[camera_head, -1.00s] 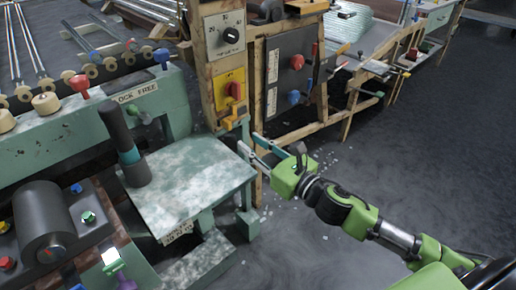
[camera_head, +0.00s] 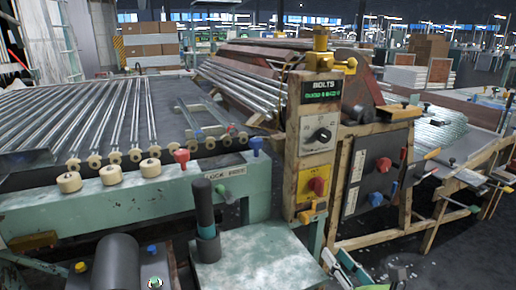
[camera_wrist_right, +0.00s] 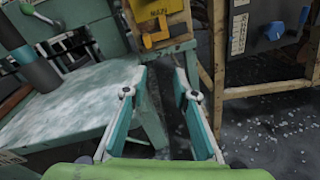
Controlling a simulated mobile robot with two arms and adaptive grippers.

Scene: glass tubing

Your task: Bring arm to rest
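My right gripper (camera_head: 336,256) shows only by its fingertips at the bottom edge of the head view, right of the green side table (camera_head: 250,262). In the right wrist view the same gripper (camera_wrist_right: 160,78) has its two teal fingers apart with nothing between them. Its fingers point at the gap between the side table (camera_wrist_right: 70,105) and the wooden-framed stand (camera_wrist_right: 262,92). The rest of the right arm is out of the head view. My left gripper is not in view.
A control post (camera_head: 312,150) with a black dial and red switch stands just beyond the gripper. A dark upright cylinder (camera_head: 205,220) stands on the side table. Open floor (camera_head: 405,262) with scattered bits lies to the right.

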